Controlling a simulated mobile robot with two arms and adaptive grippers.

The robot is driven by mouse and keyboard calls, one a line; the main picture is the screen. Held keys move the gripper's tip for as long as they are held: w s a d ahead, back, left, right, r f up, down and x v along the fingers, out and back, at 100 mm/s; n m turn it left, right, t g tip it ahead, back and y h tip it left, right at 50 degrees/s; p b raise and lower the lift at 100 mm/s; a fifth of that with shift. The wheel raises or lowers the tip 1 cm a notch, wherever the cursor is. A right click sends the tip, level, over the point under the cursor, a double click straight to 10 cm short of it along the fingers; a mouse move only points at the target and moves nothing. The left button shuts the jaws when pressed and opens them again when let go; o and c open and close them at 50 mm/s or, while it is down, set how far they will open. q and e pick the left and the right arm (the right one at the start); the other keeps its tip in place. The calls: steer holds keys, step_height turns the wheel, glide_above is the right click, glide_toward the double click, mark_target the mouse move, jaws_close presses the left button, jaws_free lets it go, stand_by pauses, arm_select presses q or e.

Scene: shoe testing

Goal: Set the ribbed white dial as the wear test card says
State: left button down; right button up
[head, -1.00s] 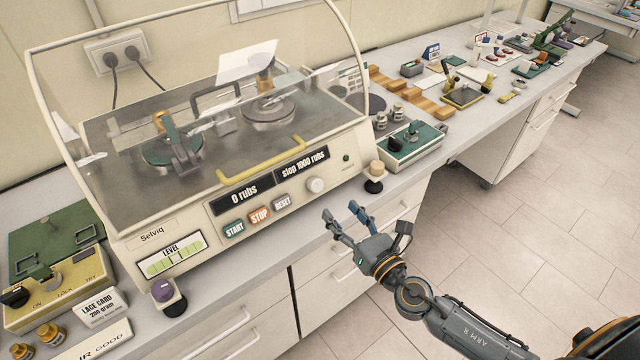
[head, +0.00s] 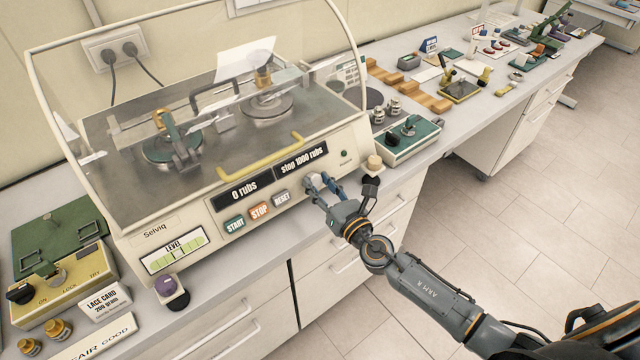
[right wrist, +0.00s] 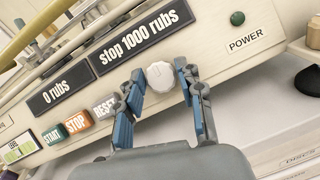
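The ribbed white dial (head: 313,181) is on the front panel of the cream Selviq machine (head: 190,215), below the dark display (head: 301,160) reading "stop 1000 rubs". In the right wrist view the dial (right wrist: 160,75) sits between my right gripper's fingertips (right wrist: 161,80), one on each side. The fingers look open around it; contact is not clear. In the head view my right gripper (head: 322,186) partly covers the dial. A white sheet with small print (head: 348,76) shows behind the clear cover; I cannot read it or tell if it is the wear test card. My left gripper is out of view.
START (head: 235,224), STOP (head: 259,211) and RESET (head: 281,198) buttons lie left of the dial. The other display (head: 243,190) reads "0 rubs". A beige knob on a black base (head: 373,165) stands close right.

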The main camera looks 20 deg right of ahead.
steer(key=c, duration=0.6)
steer(key=shift+o, duration=0.2)
